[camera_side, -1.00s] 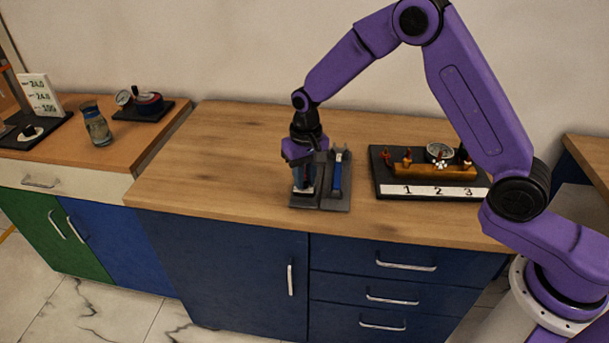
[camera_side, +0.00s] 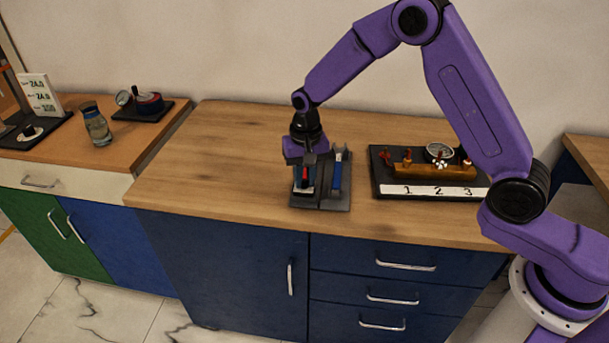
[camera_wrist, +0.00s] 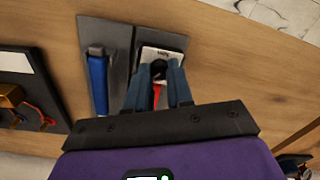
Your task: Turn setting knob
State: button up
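A round white knob (camera_side: 30,131) sits on a black plate on the left counter, in front of a small white sign with figures (camera_side: 40,95); I take it for the setting knob. My gripper (camera_side: 304,186) is far from it, pointing down over a grey tool holder (camera_side: 334,203) on the middle counter. A red-handled tool (camera_side: 305,173) with a black end stands between its fingers. In the wrist view, the fingers (camera_wrist: 161,70) are apart on either side of this tool (camera_wrist: 157,97); contact cannot be made out.
A blue-handled tool (camera_side: 337,176) stands in the other half of the holder. To the right is a black board with a brass manifold (camera_side: 432,172) and gauge, numbered 1 to 3. A glass jar (camera_side: 98,127) and a round gauge device (camera_side: 150,103) stand on the left counter. The middle counter's left part is clear.

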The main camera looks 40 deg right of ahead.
aim_at(307, 183)
jog(key=o, duration=0.4)
jog(key=shift+r, duration=0.1)
jog(key=r, duration=1.7)
jog(key=shift+s+d+r, duration=0.1)
jog(key=shift+d+r, duration=0.05)
jog(key=shift+d, duration=0.05)
jog(key=s+n, duration=0.9)
jog(key=s, duration=0.8)
jog(key=s+d+f+n, duration=0.1)
jog(key=s+d+n, duration=0.1)
jog(key=s, duration=0.4)
jog(key=s+d+f+n, duration=0.2)
jog(key=s+d+n, duration=0.1)
jog(key=s, duration=0.3)
jog(key=s+d+f+n, duration=0.1)
jog(key=s+d+n, duration=0.1)
jog(key=s+d, duration=0.2)
jog(key=shift+s+d+f+n, duration=0.15)
jog(key=shift+s+d+n, duration=0.05)
jog(key=shift+s, duration=0.3)
jog(key=shift+s+d+f+n, duration=0.1)
jog(key=shift+s+d+n, duration=0.1)
jog(key=shift+s, duration=0.3)
